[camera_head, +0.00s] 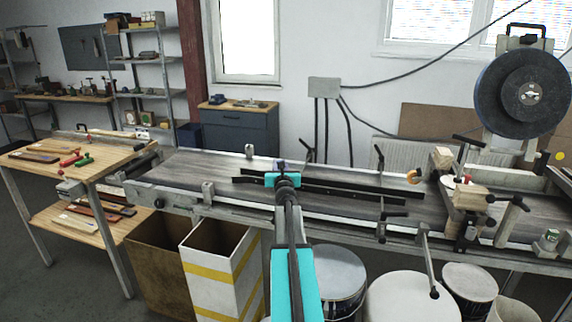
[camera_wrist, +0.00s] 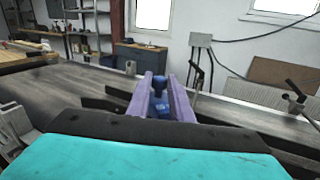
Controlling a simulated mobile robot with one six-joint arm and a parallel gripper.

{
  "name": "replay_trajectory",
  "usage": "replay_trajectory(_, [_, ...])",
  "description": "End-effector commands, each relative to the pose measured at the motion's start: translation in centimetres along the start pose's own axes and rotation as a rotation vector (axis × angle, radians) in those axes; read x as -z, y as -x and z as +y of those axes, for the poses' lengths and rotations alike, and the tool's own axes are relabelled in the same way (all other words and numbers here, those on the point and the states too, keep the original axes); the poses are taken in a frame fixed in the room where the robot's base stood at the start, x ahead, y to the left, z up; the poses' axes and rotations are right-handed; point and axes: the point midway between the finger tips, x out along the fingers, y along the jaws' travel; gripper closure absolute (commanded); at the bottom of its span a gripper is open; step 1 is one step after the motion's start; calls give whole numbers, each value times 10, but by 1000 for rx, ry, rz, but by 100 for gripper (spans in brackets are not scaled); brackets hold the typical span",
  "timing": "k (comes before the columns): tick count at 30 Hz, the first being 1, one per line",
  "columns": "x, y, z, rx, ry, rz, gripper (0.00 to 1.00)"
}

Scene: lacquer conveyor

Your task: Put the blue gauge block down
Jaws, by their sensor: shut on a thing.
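The blue gauge block (camera_wrist: 157,84) shows in the wrist view between the two purple fingers of my gripper (camera_wrist: 161,88). The fingers are shut on it, and they hide part of its sides. In the head view my gripper (camera_head: 280,166) is over the middle of the conveyor (camera_head: 190,168), and the block is too small and covered there to make out clearly. I cannot tell whether the block touches the belt.
Dark guide rails (camera_head: 345,187) run along the belt. A clamp assembly with wooden blocks (camera_head: 470,198) and a large dark wheel (camera_head: 523,92) stand at the right. A wooden bench with tools (camera_head: 70,152) is at the left. The belt's left part is clear.

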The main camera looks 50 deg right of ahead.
Motion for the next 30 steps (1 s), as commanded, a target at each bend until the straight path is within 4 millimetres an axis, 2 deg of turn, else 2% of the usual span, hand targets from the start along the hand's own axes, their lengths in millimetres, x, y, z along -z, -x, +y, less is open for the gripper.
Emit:
replay_trajectory(8, [14,11,52,-119,0,6,100])
replay_trajectory(11, [21,18,76,-178,-1,9,100])
replay_trajectory(17, [38,41,139,-331,-1,17,100])
replay_trajectory(23, [57,75,208,-507,0,26,100])
replay_trajectory(30, [79,132,289,-737,-1,37,100])
